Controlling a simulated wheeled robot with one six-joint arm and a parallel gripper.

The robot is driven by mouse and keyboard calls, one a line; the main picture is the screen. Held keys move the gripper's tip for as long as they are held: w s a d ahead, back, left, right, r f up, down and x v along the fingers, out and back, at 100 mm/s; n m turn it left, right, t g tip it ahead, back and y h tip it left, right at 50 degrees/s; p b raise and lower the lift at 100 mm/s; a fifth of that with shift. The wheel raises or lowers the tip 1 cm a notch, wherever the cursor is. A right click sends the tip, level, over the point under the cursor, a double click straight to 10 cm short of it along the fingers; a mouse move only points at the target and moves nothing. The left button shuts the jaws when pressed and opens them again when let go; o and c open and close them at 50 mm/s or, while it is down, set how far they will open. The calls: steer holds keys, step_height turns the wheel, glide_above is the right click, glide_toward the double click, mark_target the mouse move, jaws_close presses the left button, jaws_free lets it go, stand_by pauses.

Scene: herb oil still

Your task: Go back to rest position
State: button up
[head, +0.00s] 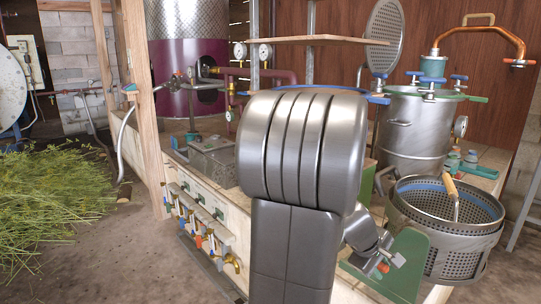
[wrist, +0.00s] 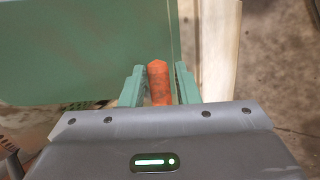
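My gripper (wrist: 160,67) shows in the wrist view with two green fingers, one on each side of an orange-red, rounded handle-like piece (wrist: 158,79). A gap shows between the handle and the right finger, and the left finger is very close to it; the fingers look open around it. A green plate (wrist: 85,50) fills the upper left of the wrist view. In the head view my grey arm hides the middle of the scene. A green bracket (head: 410,262) stands low beside the wrist end of my arm, with a small orange piece (head: 383,268) near it.
A perforated basket (head: 462,250) with a wooden-handled tool (head: 450,188) stands right of my arm, below a steel pot (head: 415,135). Cut herbs (head: 50,195) lie left. Valves line the bench front (head: 205,215). Floor is clear at lower left.

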steer(key=shift+x, duration=0.95)
steer(key=shift+a+r+n+g+h, duration=0.2)
steer(key=shift+r+n+g+h, duration=0.1)
steer(key=shift+r+g+h, duration=0.25)
steer(key=shift+r+n+g+h, duration=0.15)
steer(key=shift+n+g+h, duration=0.15)
steer(key=shift+g+h, duration=0.3)
steer(key=shift+r+n+g+h, duration=0.2)
steer(key=shift+n+g+h, duration=0.1)
steer(key=shift+g+h, duration=0.25)
